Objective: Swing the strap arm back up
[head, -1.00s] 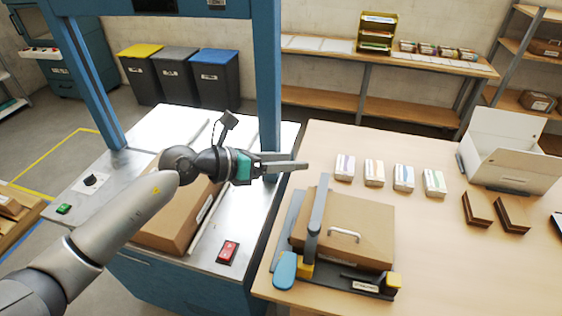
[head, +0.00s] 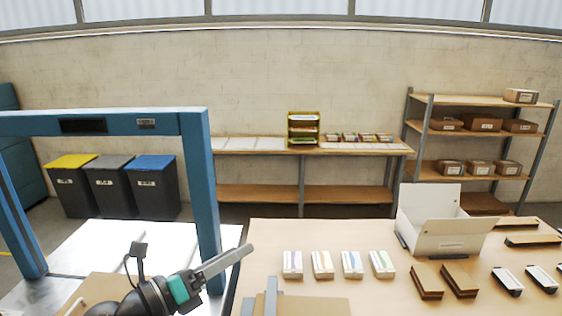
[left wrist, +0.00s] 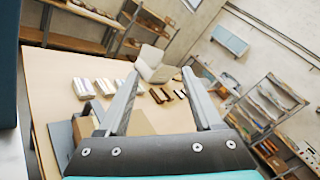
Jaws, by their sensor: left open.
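The strap arm (head: 271,297) shows in the head view only as the top of a grey upright bar at the bottom edge. Its lower part and blue handle are out of that view. Behind and beside it is the top of a brown carton (head: 312,305). My left gripper (head: 240,256) is above and left of the strap arm in the picture, apart from it, pointing up and right. In the left wrist view its two fingers (left wrist: 163,88) are spread with nothing gripped between them. The carton (left wrist: 138,122) shows partly behind them. My right gripper is not in view.
Several small packs (head: 323,264) stand in a row on the wooden table (head: 360,295). An open white box (head: 440,225) stands farther right, with brown trays (head: 460,280) before it. A blue frame post (head: 203,200) rises close to my left gripper.

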